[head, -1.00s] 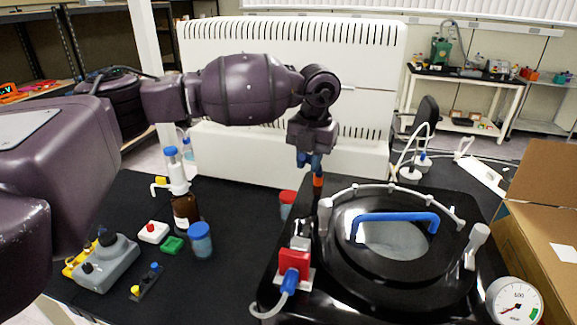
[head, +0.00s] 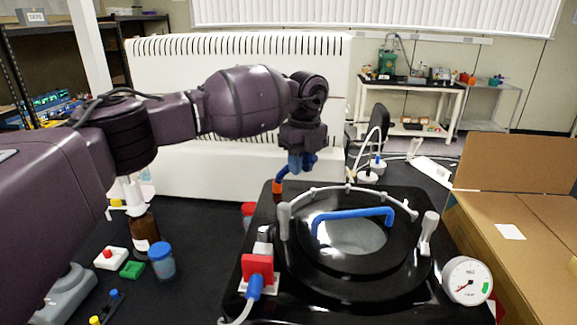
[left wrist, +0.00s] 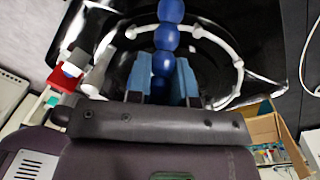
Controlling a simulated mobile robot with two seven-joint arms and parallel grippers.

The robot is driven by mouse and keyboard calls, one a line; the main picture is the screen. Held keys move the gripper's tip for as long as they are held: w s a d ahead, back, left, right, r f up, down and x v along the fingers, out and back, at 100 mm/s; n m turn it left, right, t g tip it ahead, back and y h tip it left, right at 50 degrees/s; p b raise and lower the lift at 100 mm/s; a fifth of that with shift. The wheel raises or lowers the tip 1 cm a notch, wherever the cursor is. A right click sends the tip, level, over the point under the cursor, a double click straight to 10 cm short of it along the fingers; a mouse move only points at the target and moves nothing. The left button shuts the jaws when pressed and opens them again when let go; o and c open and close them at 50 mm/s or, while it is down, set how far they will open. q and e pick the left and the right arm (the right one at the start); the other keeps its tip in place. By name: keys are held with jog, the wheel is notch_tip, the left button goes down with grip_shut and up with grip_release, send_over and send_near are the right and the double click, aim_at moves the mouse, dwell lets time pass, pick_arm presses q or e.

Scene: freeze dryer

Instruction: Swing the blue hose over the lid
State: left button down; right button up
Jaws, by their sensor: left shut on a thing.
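The blue hose is made of round beads and shows best in the left wrist view (left wrist: 171,12). In the head view only a short part shows, with an orange piece (head: 278,184) at its lower end by the back left of the black dryer top. My left gripper (head: 301,163) is shut on the hose, its blue fingers on either side of the beads. It is above and behind the back left rim of the lid (head: 330,262). The lid is round and black, with a blue handle (head: 353,214) and a clear window. My right gripper is out of view.
A white tube ring (head: 350,187) with upright white posts stands around the lid. A red switch (head: 257,268) is at left, a pressure gauge (head: 467,280) at front right. An open cardboard box (head: 520,240) stands at right; bottles and small blocks are at left.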

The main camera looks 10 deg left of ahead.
pick_arm(q)
jog(key=shift+w+d+n, duration=0.5)
jog(key=shift+w+n, duration=0.05)
jog(key=shift+n, duration=0.25)
jog(key=shift+w+d+n, duration=0.25)
jog(key=shift+w+n, duration=0.2)
jog(key=shift+n, duration=0.15)
jog(key=shift+w+d+n, duration=0.2)
jog(key=shift+w+n, duration=0.25)
jog(key=shift+n, duration=0.15)
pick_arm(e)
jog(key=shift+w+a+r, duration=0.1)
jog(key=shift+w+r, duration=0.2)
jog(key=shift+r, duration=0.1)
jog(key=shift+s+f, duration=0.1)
pick_arm(q)
jog(key=c, duration=1.4)
grip_release()
jog(key=o, duration=0.4)
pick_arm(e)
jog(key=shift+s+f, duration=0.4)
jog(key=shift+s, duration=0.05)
